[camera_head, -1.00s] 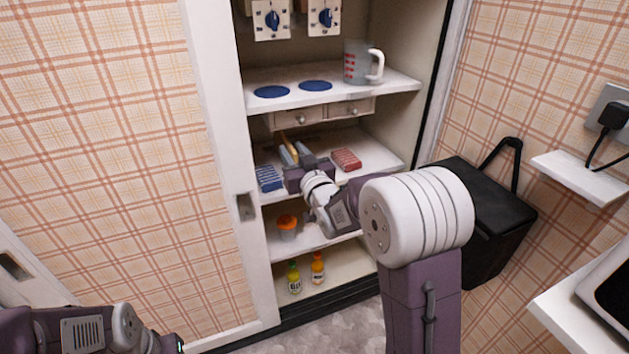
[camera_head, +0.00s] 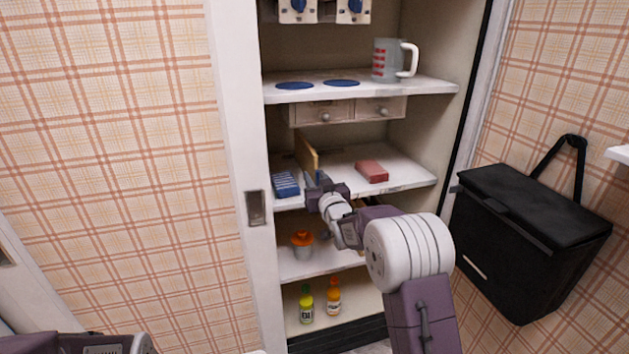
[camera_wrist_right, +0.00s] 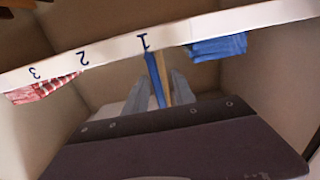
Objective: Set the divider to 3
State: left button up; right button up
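The divider (camera_head: 307,157) is a thin upright wooden board on the middle shelf, between a blue stack (camera_head: 286,185) and a red block (camera_head: 372,171). In the right wrist view, the divider (camera_wrist_right: 157,80) shows a blue front edge and lines up with the mark 1 (camera_wrist_right: 144,41). Marks 2 (camera_wrist_right: 83,58) and 3 (camera_wrist_right: 36,73) lie further toward the red block. My right gripper (camera_head: 317,180) is at the shelf front. Its fingers stand on either side of the divider's front edge, apparently apart from it. My left gripper is out of view.
The shelf (camera_head: 410,173) is clear between the divider and the red block. Two small drawers (camera_head: 350,111) hang above. A measuring cup (camera_head: 390,62) stands on the upper shelf. An orange-lidded container (camera_head: 302,246) and two bottles (camera_head: 306,304) stand below. A black bag (camera_head: 535,240) hangs at right.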

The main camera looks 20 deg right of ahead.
jog(key=shift+w, duration=0.6)
grip_shut()
dwell(1.0)
